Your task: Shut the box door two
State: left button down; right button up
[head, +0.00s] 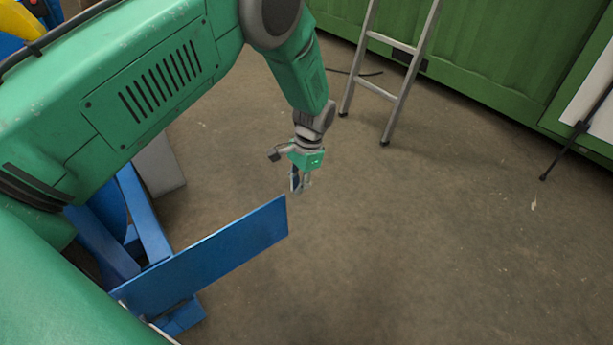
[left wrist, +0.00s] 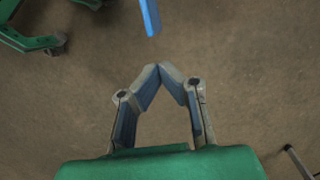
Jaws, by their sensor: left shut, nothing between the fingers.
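A flat blue panel, which looks like the box door (head: 215,250), stands out at an angle from a blue frame, the box (head: 150,225), at the lower left of the head view. My left arm hides much of the box. My left gripper (head: 299,187) is just beyond the panel's free right end, apart from it, above the floor. In the left wrist view its fingertips (left wrist: 160,70) meet and hold nothing. A blue strip, likely the door's edge (left wrist: 151,16), shows ahead of the fingertips at the top. My right gripper is in neither view.
A metal ladder (head: 390,75) leans by a green container (head: 490,60) at the back. A thin black stand (head: 565,150) is at the right. The brown floor (head: 420,240) is clear in the middle and right.

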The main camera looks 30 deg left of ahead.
pick_arm(q)
jog(key=shift+s+a, duration=0.2)
jog(key=shift+s, duration=0.3)
jog(key=shift+s+a, duration=0.15)
jog(key=shift+s, duration=0.35)
